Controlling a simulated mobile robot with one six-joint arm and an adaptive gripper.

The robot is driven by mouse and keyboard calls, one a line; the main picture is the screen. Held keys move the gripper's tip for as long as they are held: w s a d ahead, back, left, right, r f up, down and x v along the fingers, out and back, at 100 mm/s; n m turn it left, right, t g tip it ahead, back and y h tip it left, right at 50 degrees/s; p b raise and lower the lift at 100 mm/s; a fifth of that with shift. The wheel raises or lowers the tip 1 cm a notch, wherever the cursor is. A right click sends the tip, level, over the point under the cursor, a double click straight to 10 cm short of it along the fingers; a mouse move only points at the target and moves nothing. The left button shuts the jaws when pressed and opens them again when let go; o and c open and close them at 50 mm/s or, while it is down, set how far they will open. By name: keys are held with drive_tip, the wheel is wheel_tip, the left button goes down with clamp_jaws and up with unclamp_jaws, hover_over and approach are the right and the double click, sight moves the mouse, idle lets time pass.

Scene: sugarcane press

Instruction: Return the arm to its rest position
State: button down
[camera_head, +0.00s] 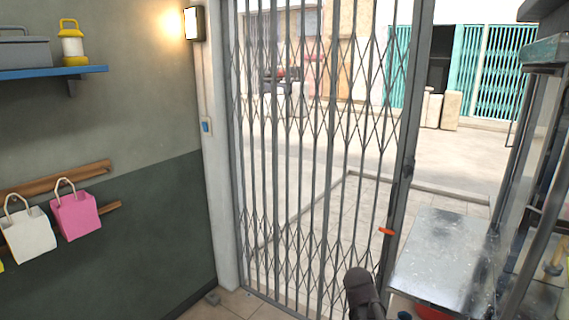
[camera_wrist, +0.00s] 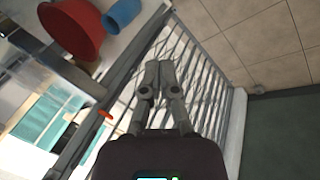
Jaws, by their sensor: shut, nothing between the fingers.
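My gripper (camera_wrist: 160,75) is in the middle of the wrist view, its two fingers together with nothing between them. Behind the fingers in that view are the bars of the folding metal gate (camera_wrist: 205,95). In the head view the gate (camera_head: 300,150) stands across the doorway. A dark part of my arm (camera_head: 363,295) shows at the bottom of the head view, in front of the gate's lower right. The gripper's fingers cannot be made out in the head view.
A metal counter (camera_head: 440,250) stands at the right beside a glass-sided frame. An orange handle (camera_head: 386,231) is at the gate's edge. A red bowl (camera_wrist: 75,28) and blue cup (camera_wrist: 122,14) show in the wrist view. Bags (camera_head: 75,212) hang on the left wall under a blue shelf (camera_head: 50,72).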

drive_tip(key=s+a+f+m+g+y, duration=0.2)
drive_tip(key=s+a+y, duration=0.2)
drive_tip(key=s+a, duration=0.3)
wheel_tip(320, 180, down, 34)
drive_tip(key=s+a+b, duration=0.1)
drive_tip(key=s+b, duration=0.1)
drive_tip(key=b, duration=3.2)
wheel_tip(320, 180, up, 34)
drive_tip(key=p, duration=3.3)
drive_tip(key=shift+g+p, duration=0.4)
